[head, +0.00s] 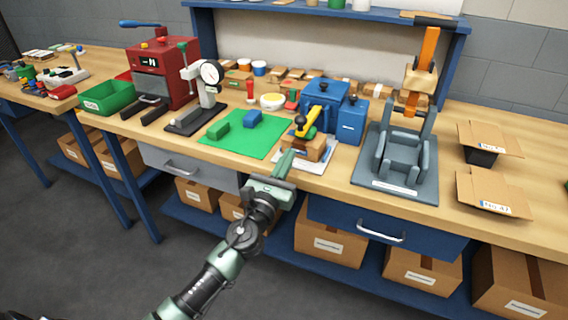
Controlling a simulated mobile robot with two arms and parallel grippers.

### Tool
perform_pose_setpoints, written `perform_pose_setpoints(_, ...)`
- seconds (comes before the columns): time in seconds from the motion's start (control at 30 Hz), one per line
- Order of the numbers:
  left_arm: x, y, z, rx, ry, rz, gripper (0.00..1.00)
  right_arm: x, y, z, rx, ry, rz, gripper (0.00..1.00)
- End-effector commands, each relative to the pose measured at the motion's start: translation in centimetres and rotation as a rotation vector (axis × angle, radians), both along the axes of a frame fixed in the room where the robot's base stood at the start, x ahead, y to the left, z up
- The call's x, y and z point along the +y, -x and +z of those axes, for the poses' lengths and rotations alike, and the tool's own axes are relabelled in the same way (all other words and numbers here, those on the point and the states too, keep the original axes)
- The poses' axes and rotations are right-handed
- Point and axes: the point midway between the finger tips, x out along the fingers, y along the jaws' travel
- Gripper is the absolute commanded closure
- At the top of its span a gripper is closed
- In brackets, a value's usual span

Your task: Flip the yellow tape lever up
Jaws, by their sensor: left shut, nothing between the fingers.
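The yellow lever (309,121) shows near the middle of the bench, with black parts on it. It slants from lower left to upper right, in front of a blue machine (328,92) and above a brown block (312,150). Where it is hinged is too small to tell. My left gripper (287,158) reaches up from the lower left and is shut and empty. Its fingertips are just left of the brown block and below the lever in the picture. I cannot tell whether they touch the block. My right gripper is not in view.
A green mat (267,137) with a green block (218,130) and a blue block (252,119) lies to the left. A dial gauge stand (210,75) and red machine (178,65) stand farther left. A grey fixture (402,155) stands right, with cardboard pieces (495,192) beyond.

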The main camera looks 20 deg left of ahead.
Motion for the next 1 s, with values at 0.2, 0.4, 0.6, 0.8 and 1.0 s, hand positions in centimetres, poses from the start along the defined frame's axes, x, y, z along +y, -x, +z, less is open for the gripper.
perform_pose_setpoints(0.2,-0.2,-3.6,0.9,-0.001,0.002,0.0,1.0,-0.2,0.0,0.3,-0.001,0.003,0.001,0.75)
perform_pose_setpoints(0.4,-0.2,-5.1,1.1,0.001,0.001,-0.001,1.0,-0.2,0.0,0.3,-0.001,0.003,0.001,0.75)
perform_pose_setpoints(0.6,-0.2,-5.3,1.1,0.001,0.001,-0.001,1.0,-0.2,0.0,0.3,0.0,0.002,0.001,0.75)
perform_pose_setpoints(0.8,-0.2,-5.2,1.2,0.002,0.001,-0.001,1.0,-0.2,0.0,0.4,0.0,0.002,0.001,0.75)
perform_pose_setpoints(1.0,-0.2,-5.2,2.0,0.022,-0.001,-0.002,1.0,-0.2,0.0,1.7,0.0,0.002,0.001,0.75)
